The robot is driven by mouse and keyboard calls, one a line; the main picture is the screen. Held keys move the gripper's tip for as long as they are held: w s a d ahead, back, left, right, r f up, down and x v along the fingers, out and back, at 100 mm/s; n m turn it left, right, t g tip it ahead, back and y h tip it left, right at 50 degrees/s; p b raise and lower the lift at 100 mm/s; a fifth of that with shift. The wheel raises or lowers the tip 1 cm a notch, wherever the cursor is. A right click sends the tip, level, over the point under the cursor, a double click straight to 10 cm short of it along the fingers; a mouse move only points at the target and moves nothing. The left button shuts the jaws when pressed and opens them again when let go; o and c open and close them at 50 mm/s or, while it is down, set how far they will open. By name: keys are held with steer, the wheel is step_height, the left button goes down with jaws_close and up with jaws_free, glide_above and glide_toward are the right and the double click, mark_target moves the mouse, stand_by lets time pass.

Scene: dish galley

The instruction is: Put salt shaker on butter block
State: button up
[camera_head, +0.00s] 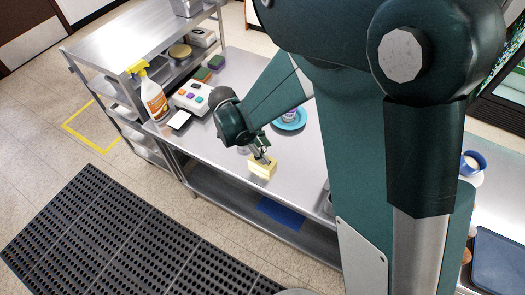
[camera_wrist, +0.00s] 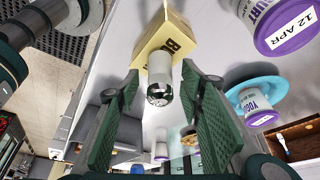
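The butter block (camera_wrist: 151,40) is a pale yellow box with dark lettering, and it sits near the front edge of the steel table in the head view (camera_head: 262,171). The salt shaker (camera_wrist: 160,72) has a pale body and a shiny metal top. In the wrist view its base end overlaps the butter block, and it appears to stand upright on it. My gripper (camera_wrist: 161,72) is open, with its green fingers on either side of the shaker and a visible gap to each. In the head view my gripper (camera_head: 262,156) is just above the block and largely hides the shaker.
A blue plate (camera_head: 297,122) holding a yogurt cup (camera_wrist: 257,107) is behind the block. Another yogurt cup (camera_wrist: 280,22) is near the gripper. A spray bottle (camera_head: 153,97) and a button box (camera_head: 191,97) stand at left. The table between is mostly clear.

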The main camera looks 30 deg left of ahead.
steer(key=shift+r, duration=0.15)
steer(key=v, duration=1.2)
stand_by(0.6)
